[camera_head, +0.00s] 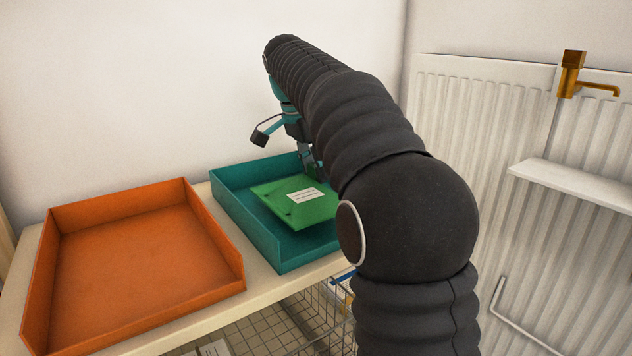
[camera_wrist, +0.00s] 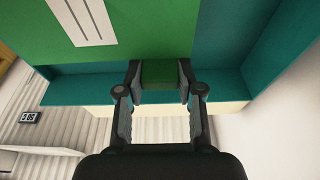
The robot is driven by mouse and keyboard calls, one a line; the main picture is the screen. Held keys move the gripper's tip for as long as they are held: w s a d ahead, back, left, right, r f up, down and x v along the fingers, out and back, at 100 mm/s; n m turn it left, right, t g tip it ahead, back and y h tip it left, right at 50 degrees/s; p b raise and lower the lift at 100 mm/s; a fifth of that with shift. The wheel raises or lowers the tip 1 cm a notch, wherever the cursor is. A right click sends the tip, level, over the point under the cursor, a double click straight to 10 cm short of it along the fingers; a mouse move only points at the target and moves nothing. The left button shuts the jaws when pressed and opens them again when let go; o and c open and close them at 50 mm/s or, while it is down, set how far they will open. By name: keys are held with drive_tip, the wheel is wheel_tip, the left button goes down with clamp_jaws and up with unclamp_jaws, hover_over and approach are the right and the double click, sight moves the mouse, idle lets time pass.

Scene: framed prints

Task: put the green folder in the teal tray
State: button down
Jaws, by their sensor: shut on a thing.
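The green folder (camera_head: 288,203) with a white lined label lies flat or nearly so within the walls of the teal tray (camera_head: 235,219) in the head view. In the wrist view the folder (camera_wrist: 160,25) fills the upper middle, with the tray's teal wall (camera_wrist: 75,88) beside it. My gripper (camera_wrist: 160,75) is shut on a narrow green part at the folder's edge. In the head view my gripper (camera_head: 308,158) is at the tray's far side, partly hidden by my arm. I cannot tell whether the folder touches the tray floor.
An empty orange tray (camera_head: 130,255) stands left of the teal tray on the pale shelf top (camera_head: 190,325). A wire basket (camera_head: 290,325) is below. A white wall is behind; a ribbed white panel (camera_head: 470,130) and a brass tap (camera_head: 575,80) are at the right.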

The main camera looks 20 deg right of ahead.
sight(315, 180)
drive_tip(key=shift+f, duration=1.5)
drive_tip(key=shift+f+b, duration=0.15)
drive_tip(key=shift+b, duration=0.15)
drive_tip(key=c, duration=0.7)
unclamp_jaws()
drive_tip(key=p+v, duration=0.3)
drive_tip(key=v, duration=0.9)
